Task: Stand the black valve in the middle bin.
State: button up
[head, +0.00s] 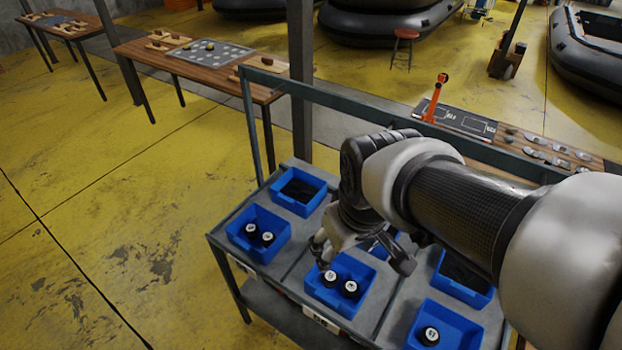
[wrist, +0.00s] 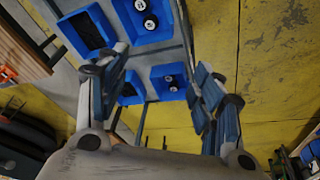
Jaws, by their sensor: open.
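My gripper (head: 362,256) is open and empty, above the cart near the middle of its bins. In the wrist view its two fingers (wrist: 160,62) stand wide apart with nothing between them. The middle front blue bin (head: 318,288) holds two black valves with white round tops (head: 330,277) (head: 350,289); this bin seems to be the upper one in the wrist view (wrist: 125,25). The left front bin (head: 235,228) holds two similar black pieces (head: 259,236). The right front bin (head: 465,335) holds one black piece (head: 430,336). Which piece is the named valve, I cannot tell.
The back left bin (head: 322,190) and back right bin (head: 455,291) have dark insides. My arm partly hides the back middle bin. A bench behind carries an orange upright tool (head: 436,98) and small parts. A post and the cart's rail rise nearby.

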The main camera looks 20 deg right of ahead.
jog(key=s+a+r+m+t, duration=0.1)
jog(key=s+a+r, duration=0.1)
jog(key=s+r, duration=0.2)
jog(key=s, duration=0.3)
jog(key=shift+a+r+m, duration=0.25)
jog(key=shift+m, duration=0.05)
jog(key=shift+w, duration=0.1)
notch_tip(320, 180, down, 4)
jog(key=b, duration=0.4)
